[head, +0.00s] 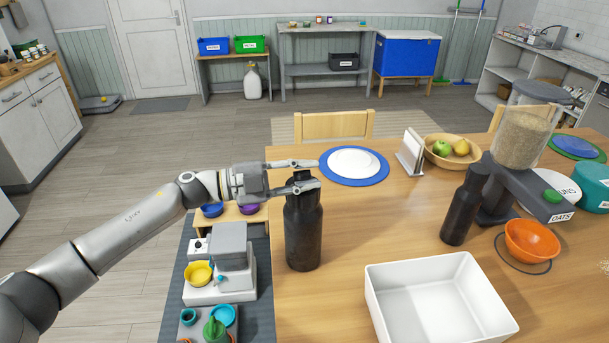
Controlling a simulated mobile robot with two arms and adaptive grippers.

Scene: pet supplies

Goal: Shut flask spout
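A dark, upright flask (303,232) stands on the wooden table near its left edge. My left gripper (319,174) reaches in from the left at the flask's top. Its two fingers are apart, the far one behind the flask's top and the near one across the front of it. I cannot tell whether either finger touches the flask. The spout is partly hidden by the near finger, and its position cannot be made out. A second dark bottle (462,208) stands further right. My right gripper is not in view.
A white bin (385,304) stands in front, right of the flask. A blue-rimmed plate (354,163) lies behind the flask. A napkin holder (411,153), fruit bowl (436,153), oats dispenser (521,135) and orange bowl (532,240) stand to the right. The table between flask and second bottle is clear.

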